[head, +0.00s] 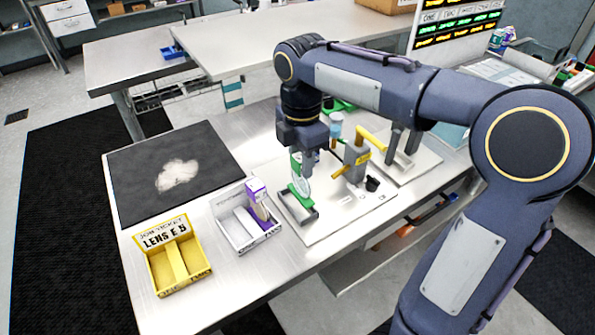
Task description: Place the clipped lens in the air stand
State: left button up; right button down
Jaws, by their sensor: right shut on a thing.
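My right gripper (303,152) points down over the white board and is shut on a green clip (299,188) with a clear round lens (306,166). The clipped lens stands upright, just over or in a small grey open frame (306,217) on the board. I cannot tell whether it touches the frame. Which fixture is the air stand is not readable. The fingertips are partly hidden by the gripper body. My left gripper is not in view.
A white cloth (177,174) lies on a black mat (125,160). A second board (421,164) with grey posts stands right.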

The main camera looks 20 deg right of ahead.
aim_at(298, 173)
jog(key=shift+w+a+f, duration=0.1)
jog(key=shift+a+f, duration=0.05)
jog(key=shift+f, duration=0.85)
jog(key=shift+w+a+f, duration=0.1)
jog(key=shift+a+f, duration=0.05)
jog(key=shift+f, duration=0.8)
jog(key=shift+f, duration=0.15)
jog(key=c, duration=1)
grip_release()
